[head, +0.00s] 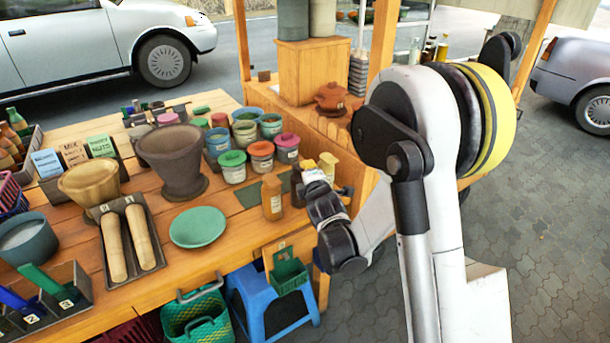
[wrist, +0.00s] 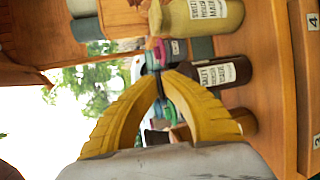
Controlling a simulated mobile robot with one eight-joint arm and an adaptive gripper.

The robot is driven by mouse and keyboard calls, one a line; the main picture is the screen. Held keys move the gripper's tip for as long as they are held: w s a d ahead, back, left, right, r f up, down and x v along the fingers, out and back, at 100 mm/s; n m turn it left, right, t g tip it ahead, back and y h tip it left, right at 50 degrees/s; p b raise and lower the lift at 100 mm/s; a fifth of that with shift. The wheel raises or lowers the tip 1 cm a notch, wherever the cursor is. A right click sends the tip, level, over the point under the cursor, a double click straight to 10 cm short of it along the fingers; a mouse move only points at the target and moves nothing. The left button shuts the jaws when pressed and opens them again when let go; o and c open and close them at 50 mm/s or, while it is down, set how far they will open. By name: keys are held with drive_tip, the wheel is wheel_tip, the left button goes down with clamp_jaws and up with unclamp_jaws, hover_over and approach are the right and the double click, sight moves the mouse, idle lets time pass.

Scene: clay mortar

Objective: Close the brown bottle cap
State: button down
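The dark brown bottle (head: 298,187) stands upright near the right edge of the wooden table. In the wrist view it lies sideways with a white label (wrist: 222,72), and my yellow finger overlaps its top, so I cannot tell how its cap sits. An orange-brown bottle (head: 271,198) stands to its left, partly behind a finger in the wrist view (wrist: 241,121). A yellow bottle (wrist: 207,16) is on the other side. My gripper (wrist: 160,78) has its fingertips together, with nothing clearly held, close to the bottle tops. In the head view my wrist partly hides it.
Lidded paint jars (head: 232,166) stand behind the bottles. A green plate (head: 198,227), a dark mortar-like pot (head: 172,160) and a tray of rollers (head: 130,240) lie to the left. A blue stool (head: 272,300) stands below the table edge. Open pavement is on the right.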

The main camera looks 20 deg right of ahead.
drive_tip(key=shift+s+f+t+b, duration=0.1)
drive_tip(key=shift+f+t+b, duration=0.3)
drive_tip(key=shift+t, duration=0.2)
drive_tip(key=shift+m, duration=0.3)
drive_tip(key=c, duration=1.6)
unclamp_jaws()
drive_tip(key=shift+r, duration=0.1)
